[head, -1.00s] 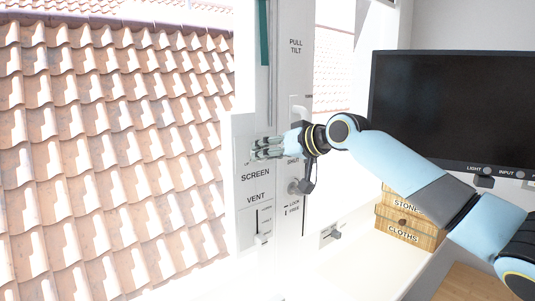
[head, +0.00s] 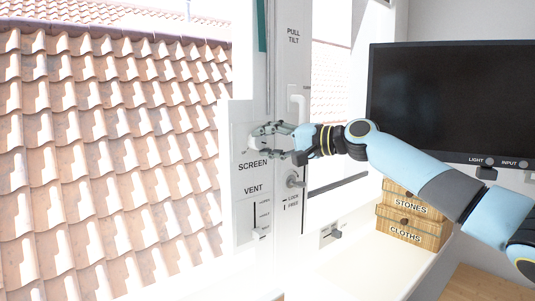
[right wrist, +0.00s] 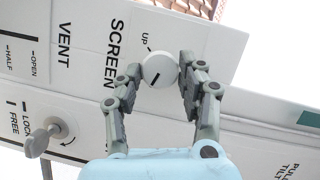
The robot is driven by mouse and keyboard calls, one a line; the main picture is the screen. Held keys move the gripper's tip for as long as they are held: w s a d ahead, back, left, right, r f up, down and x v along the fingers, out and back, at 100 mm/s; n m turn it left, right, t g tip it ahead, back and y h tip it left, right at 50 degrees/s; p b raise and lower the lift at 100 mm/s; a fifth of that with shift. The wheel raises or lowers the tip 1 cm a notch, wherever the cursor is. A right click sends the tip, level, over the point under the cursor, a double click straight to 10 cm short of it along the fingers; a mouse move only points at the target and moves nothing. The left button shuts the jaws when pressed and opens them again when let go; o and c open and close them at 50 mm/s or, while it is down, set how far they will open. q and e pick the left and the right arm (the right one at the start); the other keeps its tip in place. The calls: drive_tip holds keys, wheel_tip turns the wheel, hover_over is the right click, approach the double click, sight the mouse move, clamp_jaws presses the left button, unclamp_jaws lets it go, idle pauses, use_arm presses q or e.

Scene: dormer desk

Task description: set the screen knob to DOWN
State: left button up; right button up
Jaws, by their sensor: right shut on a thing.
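The screen knob (right wrist: 160,70) is a round white knob with a short dark mark, on the light panel above the SCREEN label (right wrist: 115,52). In the right wrist view the word UP (right wrist: 146,40) shows beside it; no DOWN label is visible. In the head view the knob (head: 254,143) is small and partly covered by the fingers. My right gripper (head: 264,141) reaches it from the right. In the right wrist view its two fingertips (right wrist: 162,75) are closed on opposite sides of the knob. My left gripper is not in view.
Below the knob is the VENT slider (head: 262,233). A lock knob (head: 293,180) and white window handle (head: 297,104) are close by on the right. Roof tiles show outside on the left.

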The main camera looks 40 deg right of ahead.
drive_tip(key=m+b, duration=0.1)
drive_tip(key=f+m+t+b, duration=0.1)
drive_tip(key=m, duration=0.1)
drive_tip(key=shift+y+b, duration=0.4)
drive_tip(key=shift+r+m+t+b, duration=0.1)
drive_tip(key=shift+m+t+b, duration=0.3)
drive_tip(key=shift+m+b, duration=0.5)
drive_tip(key=o, duration=1.2)
drive_tip(key=shift+r, duration=0.1)
drive_tip(key=shift+v, duration=3.7)
